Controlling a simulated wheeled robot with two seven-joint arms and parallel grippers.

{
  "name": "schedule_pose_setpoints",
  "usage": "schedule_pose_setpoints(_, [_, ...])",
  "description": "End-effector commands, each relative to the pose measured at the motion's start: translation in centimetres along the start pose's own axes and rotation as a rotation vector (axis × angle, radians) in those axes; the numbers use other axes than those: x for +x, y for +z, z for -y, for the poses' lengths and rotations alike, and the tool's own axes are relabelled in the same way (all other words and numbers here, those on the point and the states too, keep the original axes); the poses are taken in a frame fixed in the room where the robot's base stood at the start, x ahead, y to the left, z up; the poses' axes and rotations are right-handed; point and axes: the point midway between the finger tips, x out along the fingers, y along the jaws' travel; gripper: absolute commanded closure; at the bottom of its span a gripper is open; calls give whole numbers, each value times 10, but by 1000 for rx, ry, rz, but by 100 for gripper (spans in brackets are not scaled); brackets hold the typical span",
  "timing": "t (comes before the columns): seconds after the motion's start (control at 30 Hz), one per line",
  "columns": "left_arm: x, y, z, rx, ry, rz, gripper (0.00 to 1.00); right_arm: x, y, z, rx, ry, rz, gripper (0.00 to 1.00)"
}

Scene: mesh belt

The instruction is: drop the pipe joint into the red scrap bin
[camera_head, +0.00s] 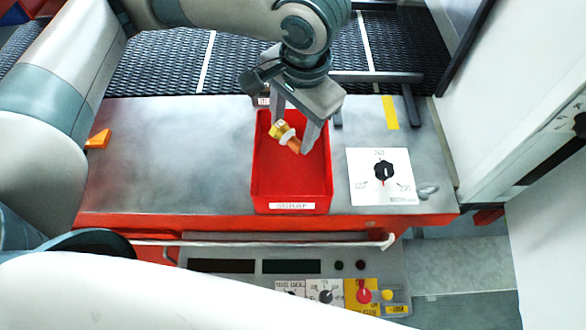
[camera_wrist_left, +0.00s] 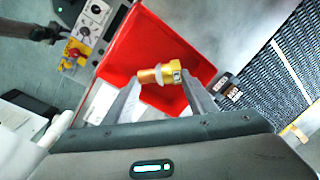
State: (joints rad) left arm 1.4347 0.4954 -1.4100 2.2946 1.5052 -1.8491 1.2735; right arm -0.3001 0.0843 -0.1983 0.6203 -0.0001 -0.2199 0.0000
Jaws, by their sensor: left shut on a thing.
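The pipe joint (camera_head: 285,134) is a small brass and copper-coloured fitting with a pale ring around its middle. My left gripper (camera_head: 292,135) is shut on it and holds it over the red scrap bin (camera_head: 292,192), towards the bin's far end. In the left wrist view the pipe joint (camera_wrist_left: 160,76) lies across between the two fingertips of the gripper (camera_wrist_left: 158,82), with the red bin (camera_wrist_left: 128,50) behind it. The bin has a "SCRAP" label on its near side, and its visible floor is empty. My right gripper does not show.
The bin stands on a grey metal table (camera_head: 170,160). A white dial plate (camera_head: 380,176) is right of it, and an orange wedge (camera_head: 98,139) lies at the left. The black mesh belt (camera_head: 160,60) runs behind. A control panel (camera_head: 325,292) is in front, below the table.

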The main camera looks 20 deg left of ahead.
Motion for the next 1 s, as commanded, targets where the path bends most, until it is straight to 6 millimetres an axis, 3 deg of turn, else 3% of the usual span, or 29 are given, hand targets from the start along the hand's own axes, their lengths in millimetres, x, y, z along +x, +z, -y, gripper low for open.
schedule_pose_setpoints(0.43, [4, 0, 0, 0, 0, -1, 77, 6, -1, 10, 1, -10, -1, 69])
schedule_pose_setpoints(0.47, [4, 0, 0, 0, 0, -1, 44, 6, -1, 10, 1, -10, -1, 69])
schedule_pose_setpoints(0.53, [4, 0, 0, 0, 0, -1, 27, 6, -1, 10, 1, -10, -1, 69])
schedule_pose_setpoints(1.0, [-1, 0, -1, 0, 0, -1, 27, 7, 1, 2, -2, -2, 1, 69])
